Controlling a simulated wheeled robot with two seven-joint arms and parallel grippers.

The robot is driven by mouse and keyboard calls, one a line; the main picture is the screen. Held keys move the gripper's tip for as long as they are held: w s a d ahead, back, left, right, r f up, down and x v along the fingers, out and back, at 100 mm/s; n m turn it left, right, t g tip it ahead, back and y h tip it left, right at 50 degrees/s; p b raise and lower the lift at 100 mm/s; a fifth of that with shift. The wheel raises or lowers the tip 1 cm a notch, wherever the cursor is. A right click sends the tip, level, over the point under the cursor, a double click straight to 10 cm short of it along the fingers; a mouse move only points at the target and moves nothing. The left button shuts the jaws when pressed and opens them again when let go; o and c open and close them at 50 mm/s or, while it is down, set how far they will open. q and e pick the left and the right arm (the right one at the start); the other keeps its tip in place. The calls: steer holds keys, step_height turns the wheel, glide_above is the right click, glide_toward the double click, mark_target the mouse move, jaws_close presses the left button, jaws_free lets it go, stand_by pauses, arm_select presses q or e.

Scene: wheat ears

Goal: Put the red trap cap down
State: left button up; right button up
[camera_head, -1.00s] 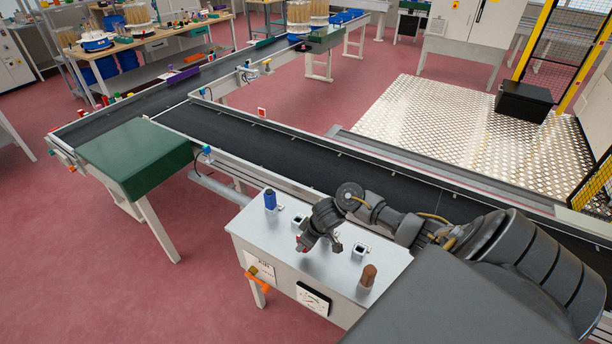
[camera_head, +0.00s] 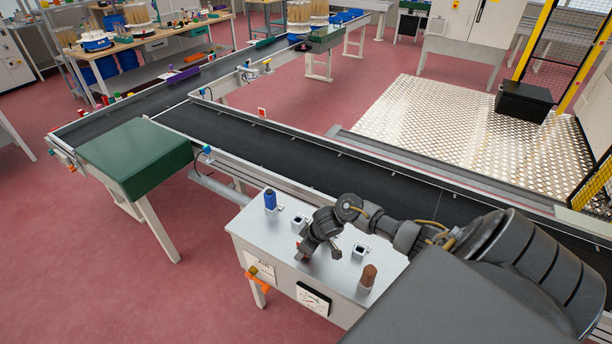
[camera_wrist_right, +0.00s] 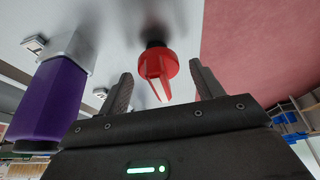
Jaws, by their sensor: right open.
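The red trap cap (camera_wrist_right: 160,67) shows in the right wrist view, just beyond and between the fingertips of my right gripper (camera_wrist_right: 160,84). It has a round red body and a flat fin pointing towards the gripper. A dark round part shows at its far end, by the pale cabinet top (camera_wrist_right: 175,20). The fingers are open, with a gap visible on both sides of the cap. In the head view my right gripper (camera_head: 320,250) is low over the cabinet top (camera_head: 262,228), and only a little red shows beside it. My left gripper is out of view.
A purple part (camera_wrist_right: 48,98) stands in a grey square holder, left in the wrist view. In the head view a blue part (camera_head: 270,199), an empty-looking square holder (camera_head: 360,252) and a brown part (camera_head: 368,276) are on the cabinet. A dark conveyor (camera_head: 300,160) runs behind.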

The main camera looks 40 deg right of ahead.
steer(key=shift+r, duration=0.1)
steer(key=shift+r, duration=0.25)
steer(key=p+v, duration=0.2)
steer(key=v, duration=0.9)
steer(key=shift+s+r, duration=0.3)
steer(key=shift+d, duration=0.1)
